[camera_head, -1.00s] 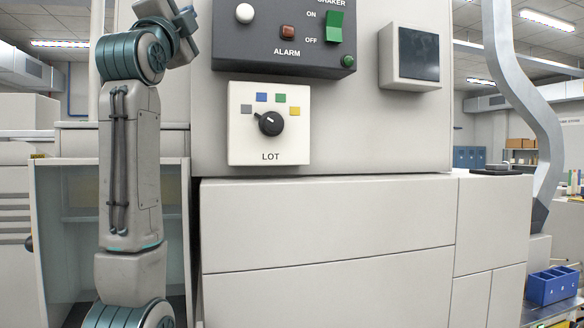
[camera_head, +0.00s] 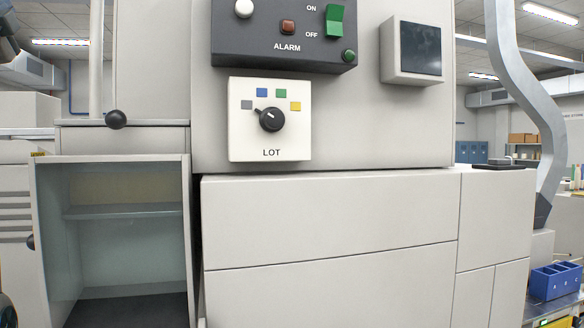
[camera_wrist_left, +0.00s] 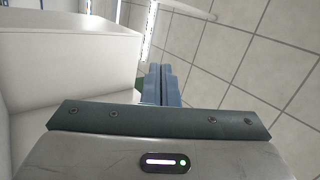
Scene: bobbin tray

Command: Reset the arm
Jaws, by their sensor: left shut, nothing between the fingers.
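My left gripper (camera_wrist_left: 162,84) shows in the left wrist view. Its two blue-grey fingers are together with nothing between them, above a tiled floor. In the head view only a small dark part of my left arm shows at the top left edge, well apart from the machine front. My right gripper is in neither view.
The machine carries a dark alarm panel (camera_head: 230,38) and a white LOT plate (camera_head: 240,145), whose black knob (camera_head: 272,120) points toward the grey mark. An open cabinet (camera_head: 184,240) stands at left. A blue divided bin (camera_head: 553,284) sits at lower right.

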